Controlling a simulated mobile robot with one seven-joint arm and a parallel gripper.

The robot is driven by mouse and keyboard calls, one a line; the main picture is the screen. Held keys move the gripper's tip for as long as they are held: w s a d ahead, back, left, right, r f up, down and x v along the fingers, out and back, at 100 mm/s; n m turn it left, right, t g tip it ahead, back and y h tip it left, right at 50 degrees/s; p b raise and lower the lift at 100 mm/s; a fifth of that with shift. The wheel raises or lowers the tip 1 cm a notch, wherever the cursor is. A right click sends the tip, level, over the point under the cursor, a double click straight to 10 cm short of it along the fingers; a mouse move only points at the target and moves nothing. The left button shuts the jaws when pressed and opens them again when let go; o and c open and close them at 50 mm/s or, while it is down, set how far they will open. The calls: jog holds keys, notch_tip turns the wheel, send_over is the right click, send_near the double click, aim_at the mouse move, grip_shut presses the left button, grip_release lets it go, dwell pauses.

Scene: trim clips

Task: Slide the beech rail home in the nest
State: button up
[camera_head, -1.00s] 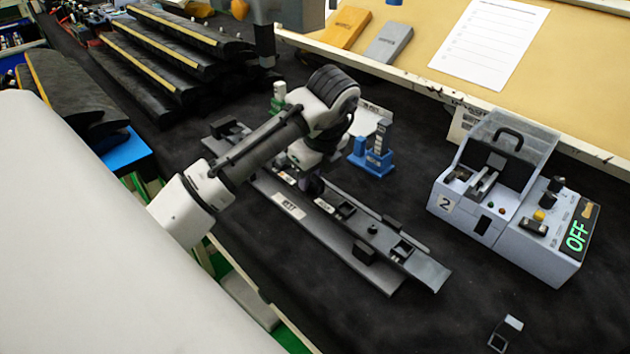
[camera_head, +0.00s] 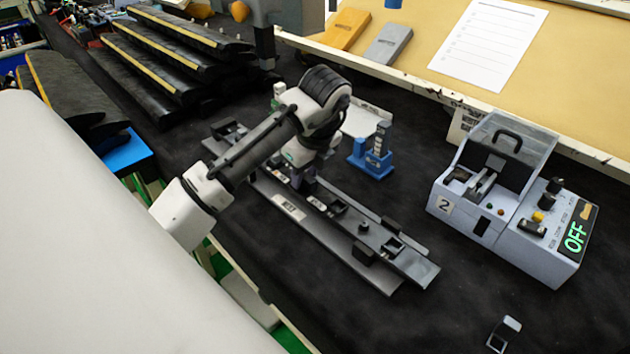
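A long grey rail (camera_head: 420,268) with black clip parts along it lies in the long dark nest (camera_head: 330,238), which carries a white label. I take this rail for the beech rail, though it looks grey. Its right end sticks out past the nest's right end. My gripper (camera_head: 308,184) points down at the rail's left-middle part. My wrist and the rail's clip parts hide its fingertips, so I cannot tell whether they are closed on the rail.
A blue stand (camera_head: 372,158) is just behind the nest. A grey box marked 2 (camera_head: 497,190), with an OFF display, stands to the right. A small clip (camera_head: 503,334) lies at the front right. Stacked black trim pieces (camera_head: 175,60) are at the back left.

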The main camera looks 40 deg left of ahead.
jog(key=shift+o, duration=1)
jog(key=shift+s+f, duration=0.1)
jog(key=shift+f, duration=0.1)
jog(key=v, duration=1.4)
